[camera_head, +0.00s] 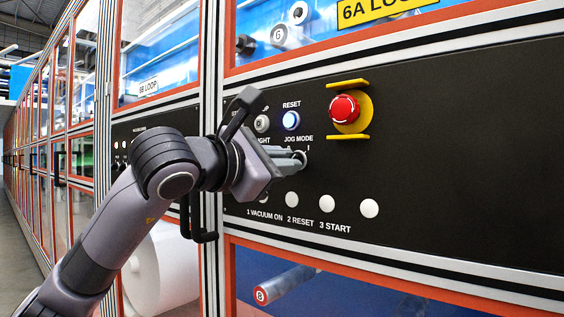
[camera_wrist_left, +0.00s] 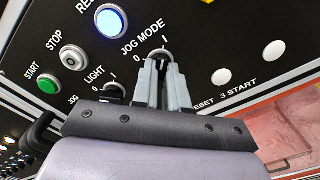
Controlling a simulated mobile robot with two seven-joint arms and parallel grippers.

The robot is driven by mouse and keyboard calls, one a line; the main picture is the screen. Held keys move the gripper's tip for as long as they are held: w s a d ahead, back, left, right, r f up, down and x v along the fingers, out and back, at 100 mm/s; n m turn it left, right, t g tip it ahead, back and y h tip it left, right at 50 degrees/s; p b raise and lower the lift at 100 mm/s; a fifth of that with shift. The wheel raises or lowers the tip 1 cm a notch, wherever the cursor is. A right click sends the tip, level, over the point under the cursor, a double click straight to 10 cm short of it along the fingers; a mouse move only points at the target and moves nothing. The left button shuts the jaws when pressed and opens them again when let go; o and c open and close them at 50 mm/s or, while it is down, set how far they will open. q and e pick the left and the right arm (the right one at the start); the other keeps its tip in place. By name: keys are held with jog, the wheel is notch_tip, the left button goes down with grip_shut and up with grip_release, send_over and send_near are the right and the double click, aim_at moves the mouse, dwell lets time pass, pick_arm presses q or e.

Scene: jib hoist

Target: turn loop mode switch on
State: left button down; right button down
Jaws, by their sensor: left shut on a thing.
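No label reading "loop mode" shows. A rotary switch under the label JOG MODE, marked 0 and I, sits on the black panel (camera_head: 450,150). My left gripper (camera_head: 300,158) reaches it from the left in the head view, with its fingers shut on the jog mode switch (camera_wrist_left: 164,55). The fingers cover most of the knob, so I cannot tell which mark it points to. In the left wrist view the gripper (camera_wrist_left: 163,70) points up at the switch. My right gripper is in neither view.
A lit RESET button (camera_head: 291,120) is above the switch, and a red emergency stop (camera_head: 345,108) in a yellow guard is to its right. In the wrist view, a light switch (camera_wrist_left: 114,91), a stop button (camera_wrist_left: 73,58) and a green start button (camera_wrist_left: 47,86) are left of the fingers.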

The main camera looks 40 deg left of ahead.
pick_arm(q)
jog(key=c, duration=1.1)
grip_release()
jog(key=shift+c, duration=0.2)
jog(key=shift+s, duration=0.1)
jog(key=s, duration=0.7)
jog(key=shift+a+b, duration=0.3)
jog(key=shift+b, duration=0.05)
